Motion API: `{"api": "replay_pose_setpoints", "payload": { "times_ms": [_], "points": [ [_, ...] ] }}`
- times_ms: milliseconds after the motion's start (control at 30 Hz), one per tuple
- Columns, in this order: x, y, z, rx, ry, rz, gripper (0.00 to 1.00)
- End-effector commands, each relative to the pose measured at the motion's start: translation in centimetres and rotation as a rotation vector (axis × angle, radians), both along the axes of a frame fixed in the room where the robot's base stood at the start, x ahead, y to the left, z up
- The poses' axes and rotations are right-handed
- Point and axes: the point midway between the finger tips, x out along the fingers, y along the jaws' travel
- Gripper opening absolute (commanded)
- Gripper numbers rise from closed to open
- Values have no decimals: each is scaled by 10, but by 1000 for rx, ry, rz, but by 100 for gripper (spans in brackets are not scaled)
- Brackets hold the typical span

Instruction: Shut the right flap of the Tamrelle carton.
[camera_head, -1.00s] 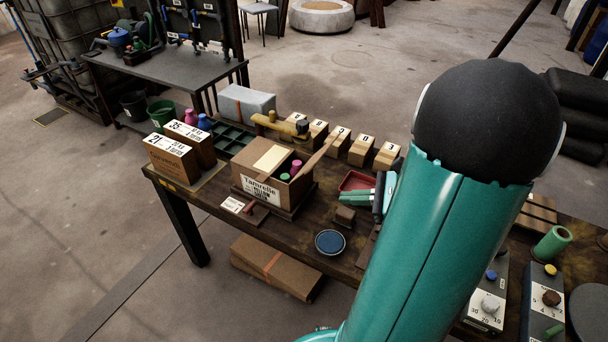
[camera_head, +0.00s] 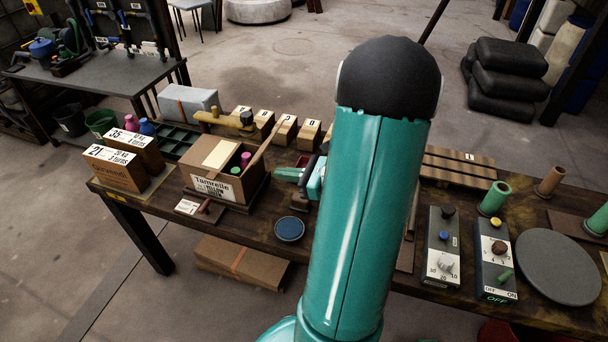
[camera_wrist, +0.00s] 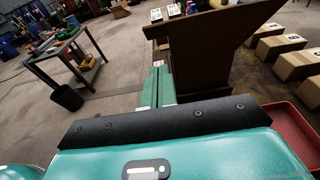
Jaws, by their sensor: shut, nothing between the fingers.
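The Tamrelle carton (camera_head: 203,183) is a brown box near the left part of the bench. Its left part is covered by a panel with a cream patch (camera_head: 221,153). Its right flap (camera_head: 263,142) stands open, tilted up and to the right. Pink and green items show inside. My gripper (camera_head: 277,174) is just right of the carton, fingers pointing towards it; my arm hides part of it. In the wrist view the fingers (camera_wrist: 157,86) are together and empty, beside the carton wall (camera_wrist: 203,62), with the raised flap (camera_wrist: 240,18) up to the right. Contact cannot be told.
Small boxes (camera_head: 308,134) stand in a row behind. A yellow tool (camera_head: 225,119) lies behind the carton. Two labelled cartons (camera_head: 116,168) stand left. A blue round dish (camera_head: 289,229) sits in front. A red tray (camera_wrist: 294,130) is at right in the wrist view.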

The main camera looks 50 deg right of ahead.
Motion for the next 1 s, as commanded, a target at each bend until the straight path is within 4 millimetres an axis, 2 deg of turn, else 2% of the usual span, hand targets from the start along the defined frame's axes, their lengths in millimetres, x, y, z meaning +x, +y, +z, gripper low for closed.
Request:
{"api": "replay_pose_setpoints", "payload": {
  "times_ms": [100, 300, 1000],
  "points": [
    [17, 7, 11, -4, -2, 3, 0],
    [32, 12, 22, -2, -1, 2, 0],
    [36, 9, 27, -14, 28, 4, 0]
  ]
}}
